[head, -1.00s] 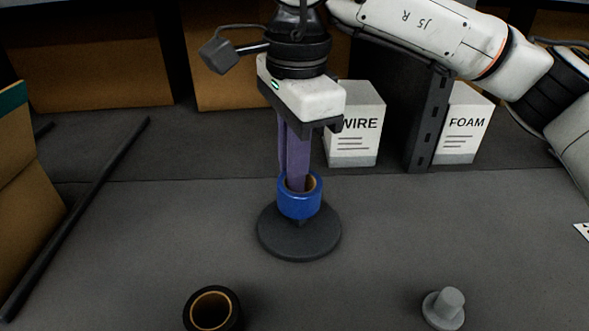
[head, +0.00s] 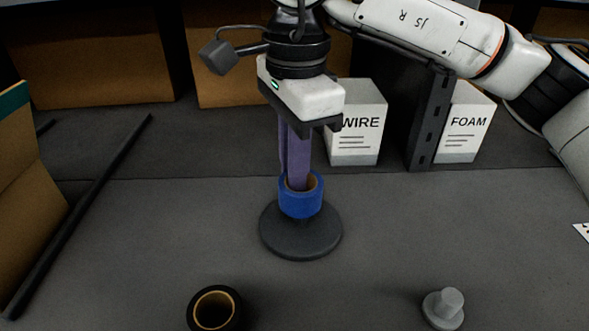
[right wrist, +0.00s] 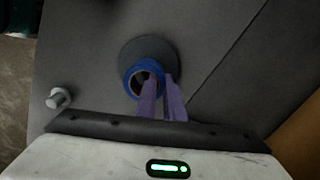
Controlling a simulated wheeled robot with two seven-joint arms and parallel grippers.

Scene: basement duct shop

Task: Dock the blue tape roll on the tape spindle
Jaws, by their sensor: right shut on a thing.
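The blue tape roll (head: 301,201) is in my right gripper (head: 297,184), which reaches down from above with purple fingers. One finger goes into the roll's opening and the other is outside its wall. The roll is over the dark round base (head: 301,240) of what looks like the tape spindle, with a small gap showing between roll and base. The spindle's post is mostly hidden, so I cannot tell how far the roll is around it. The right wrist view also shows the roll (right wrist: 131,84) over the disc (right wrist: 147,47). My left gripper is not in view.
A black tape roll (head: 237,311) and a grey stepped peg (head: 444,309) stand near the front. Boxes marked WIRE (head: 357,135) and FOAM (head: 465,130) stand behind, by a dark upright. A dark bar (head: 85,210) lies at left. The table around the base is clear.

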